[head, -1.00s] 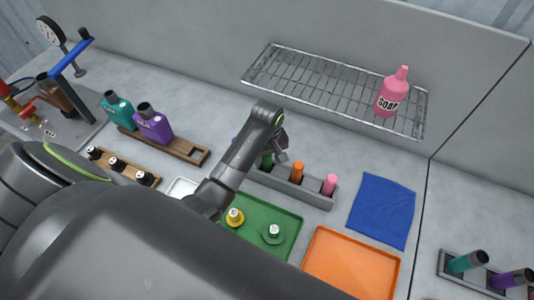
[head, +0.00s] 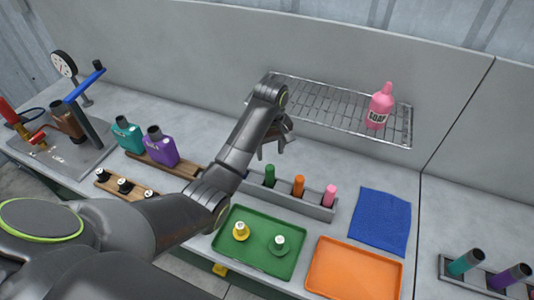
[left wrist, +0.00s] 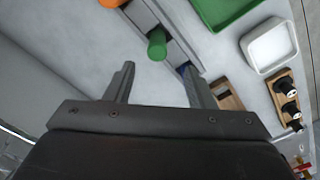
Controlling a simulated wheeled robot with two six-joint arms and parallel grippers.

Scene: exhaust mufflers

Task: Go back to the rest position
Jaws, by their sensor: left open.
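My left gripper (head: 275,146) hangs above the back of the bench, near the front edge of the wire rack. It also shows in the left wrist view (left wrist: 158,84), with its two fingers apart and nothing between them. A grey holder (head: 314,203) stands below and to the right of it, with a green cylinder (head: 269,175), an orange cylinder (head: 298,186) and a pink cylinder (head: 330,195). The green cylinder (left wrist: 157,46) lies beyond the fingertips in the left wrist view. My right gripper is in neither view.
A wire rack (head: 330,110) carries a pink soap bottle (head: 379,107). A green tray (head: 258,258) holds two capped parts; an orange tray (head: 352,272) is empty. A blue cloth (head: 380,221) lies at right. Teal (head: 128,135) and purple (head: 162,147) bottles stand left, beside a press.

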